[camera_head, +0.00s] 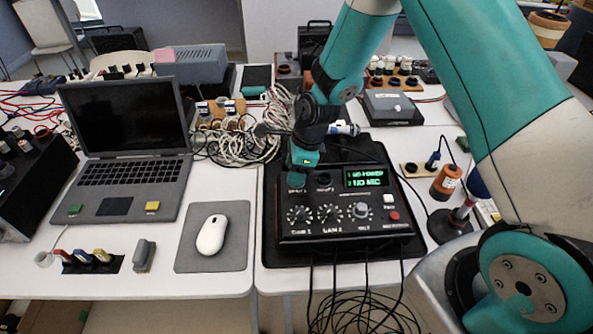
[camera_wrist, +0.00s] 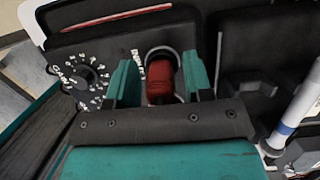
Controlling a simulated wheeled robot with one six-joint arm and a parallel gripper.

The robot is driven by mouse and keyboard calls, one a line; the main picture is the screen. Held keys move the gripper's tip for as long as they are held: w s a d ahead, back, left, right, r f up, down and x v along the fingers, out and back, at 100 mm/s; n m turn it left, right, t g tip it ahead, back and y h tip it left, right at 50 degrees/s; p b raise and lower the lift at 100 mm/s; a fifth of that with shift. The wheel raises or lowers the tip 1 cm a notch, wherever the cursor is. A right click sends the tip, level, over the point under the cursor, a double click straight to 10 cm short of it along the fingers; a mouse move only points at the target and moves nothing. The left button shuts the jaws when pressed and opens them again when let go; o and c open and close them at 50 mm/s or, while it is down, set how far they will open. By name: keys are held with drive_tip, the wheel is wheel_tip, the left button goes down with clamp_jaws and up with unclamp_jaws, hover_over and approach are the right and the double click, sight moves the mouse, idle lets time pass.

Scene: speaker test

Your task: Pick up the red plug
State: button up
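The red plug (camera_wrist: 160,80) shows in the wrist view, at a round socket on the dark panel of the mixer box (camera_head: 345,228). My gripper (camera_wrist: 160,62) has its two teal fingers on either side of the plug. A gap shows left of the plug; the right finger is very close to it, and I cannot tell if they touch. In the head view my gripper (camera_head: 297,178) is low over the box's back left part, near the input labels. The plug is hidden there.
The box has knobs, a lit green display (camera_head: 367,178) and a red button (camera_head: 394,216). A laptop (camera_head: 130,150) and a white mouse (camera_head: 212,235) are on the left. Cables (camera_head: 245,143) lie behind; others hang in front.

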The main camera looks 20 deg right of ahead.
drive_tip(key=c, duration=0.7)
drive_tip(key=shift+r, duration=0.1)
drive_tip(key=shift+c, duration=0.2)
